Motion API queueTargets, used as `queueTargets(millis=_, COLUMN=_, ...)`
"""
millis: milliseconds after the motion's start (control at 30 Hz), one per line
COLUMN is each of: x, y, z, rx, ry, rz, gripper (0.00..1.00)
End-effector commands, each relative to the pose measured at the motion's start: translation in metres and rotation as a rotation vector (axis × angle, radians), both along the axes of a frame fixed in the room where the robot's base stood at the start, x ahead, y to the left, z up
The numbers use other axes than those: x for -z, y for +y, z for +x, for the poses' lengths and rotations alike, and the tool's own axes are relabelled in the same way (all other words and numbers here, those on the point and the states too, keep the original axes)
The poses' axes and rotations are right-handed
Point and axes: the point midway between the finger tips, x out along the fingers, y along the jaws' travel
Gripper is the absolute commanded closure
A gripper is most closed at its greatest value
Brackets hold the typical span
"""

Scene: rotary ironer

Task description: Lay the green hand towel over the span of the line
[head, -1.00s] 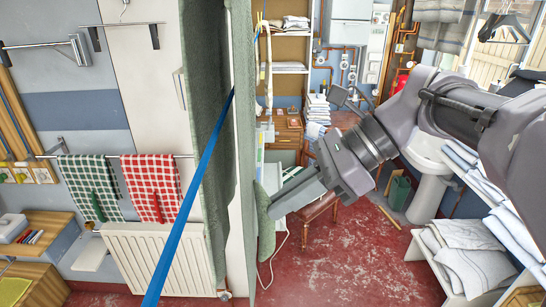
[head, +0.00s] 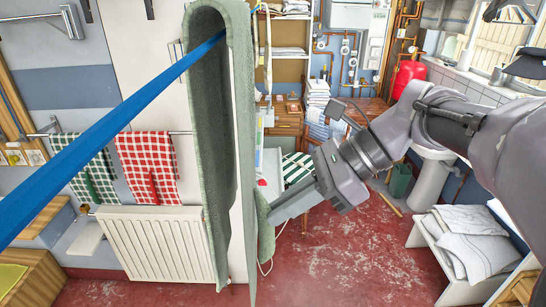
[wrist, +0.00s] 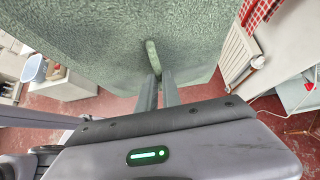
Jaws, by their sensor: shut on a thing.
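The green hand towel (head: 243,130) hangs as an upside-down U across the blue line (head: 110,105), one flap on each side, its fold near the top of the head view. The line runs from the lower left up into the space under the fold; I cannot tell whether the fold rests on it. My gripper (head: 272,214) is right of the towel, shut on a pinched bit of the right flap. In the wrist view the towel (wrist: 100,40) fills the upper middle, and my fingers (wrist: 157,88) meet at a pinched ridge of it. The line does not show there.
A white radiator (head: 155,245) stands at the wall on the left, below a rail with a green checked cloth (head: 97,180) and a red checked cloth (head: 148,165). A bench with folded linen (head: 470,235) stands at the right. The red floor (head: 350,255) between is open.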

Motion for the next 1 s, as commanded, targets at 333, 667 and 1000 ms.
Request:
queueTargets(millis=333, x=0.0, y=0.0, z=0.0, rx=0.0, ry=0.0, rz=0.001, gripper=1.0)
queueTargets(millis=667, x=0.006, y=0.0, z=0.0, rx=0.001, ry=-0.001, rz=0.0, gripper=1.0)
queueTargets(millis=1000, x=0.012, y=0.0, z=0.0, rx=0.0, ry=0.0, rz=0.001, gripper=1.0)
